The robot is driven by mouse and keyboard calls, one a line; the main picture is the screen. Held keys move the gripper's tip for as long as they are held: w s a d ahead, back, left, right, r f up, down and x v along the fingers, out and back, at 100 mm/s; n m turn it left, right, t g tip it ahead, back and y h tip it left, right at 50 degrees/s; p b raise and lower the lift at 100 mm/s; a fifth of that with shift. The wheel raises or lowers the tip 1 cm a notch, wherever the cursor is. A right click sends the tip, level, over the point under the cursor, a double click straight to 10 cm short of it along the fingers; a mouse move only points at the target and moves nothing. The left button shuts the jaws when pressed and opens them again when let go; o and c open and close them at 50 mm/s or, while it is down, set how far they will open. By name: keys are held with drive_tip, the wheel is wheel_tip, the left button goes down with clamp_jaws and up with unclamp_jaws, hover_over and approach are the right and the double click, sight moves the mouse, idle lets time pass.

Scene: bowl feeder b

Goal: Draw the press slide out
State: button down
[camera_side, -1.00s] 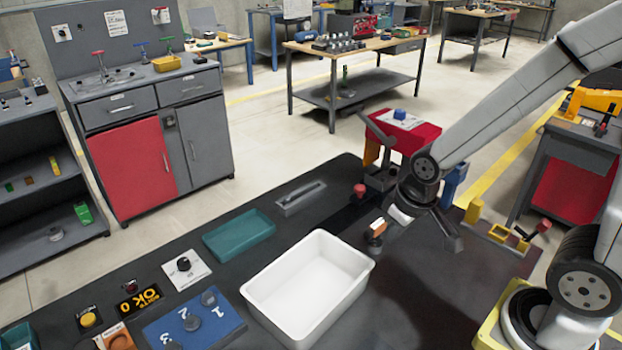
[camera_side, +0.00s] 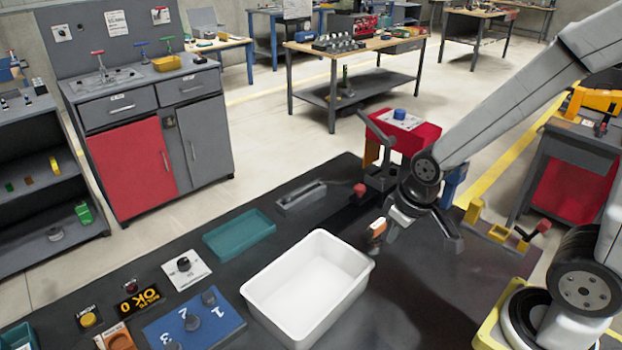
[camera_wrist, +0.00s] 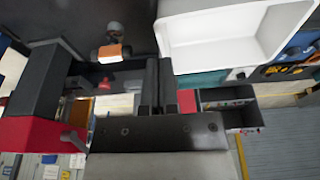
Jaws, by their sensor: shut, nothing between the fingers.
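The press (camera_side: 415,137) is a red and dark grey unit with a lever and a blue knob, at the back of the dark table. A red knob (camera_side: 359,188) stands in front of it, and shows small in the wrist view (camera_wrist: 103,84); whether it belongs to the slide is unclear. A small orange and white piece (camera_side: 377,226) is beside my gripper (camera_side: 392,234); it also shows in the wrist view (camera_wrist: 111,51), left of the fingers (camera_wrist: 159,64). My fingers are together and empty. My wrist partly hides the press's lower front, so the slide cannot be clearly told.
A white bin (camera_side: 310,285) and a green tray (camera_side: 239,234) are left of my gripper. A grey slotted block (camera_side: 301,197) lies behind them. Yellow fixtures (camera_side: 500,234) stand to the right. Dark table below my gripper is clear.

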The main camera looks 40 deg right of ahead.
drive_tip(key=c, duration=0.8)
unclamp_jaws()
drive_tip(key=shift+c, duration=0.2)
drive_tip(key=o, duration=0.4)
drive_tip(key=shift+w+d, duration=0.1)
drive_tip(key=shift+w, duration=0.2)
drive_tip(key=shift+c, duration=0.2)
drive_tip(key=shift+o, duration=1.3)
drive_tip(key=w+d+m+t, duration=0.1)
drive_tip(key=w+d+m, duration=0.1)
drive_tip(key=w+d, duration=0.5)
drive_tip(key=w, duration=0.4)
drive_tip(key=shift+f+h, duration=0.35)
drive_tip(key=shift+h, duration=0.05)
drive_tip(key=m+h, duration=0.1)
drive_tip(key=m, duration=0.2)
approach(360, 187)
drive_tip(key=shift+d+f+t, duration=0.2)
drive_tip(key=shift+f+t, duration=0.1)
drive_tip(key=shift+f, duration=0.35)
drive_tip(key=shift+f, duration=0.15)
drive_tip(key=shift+x, duration=3.75)
clamp_jaws()
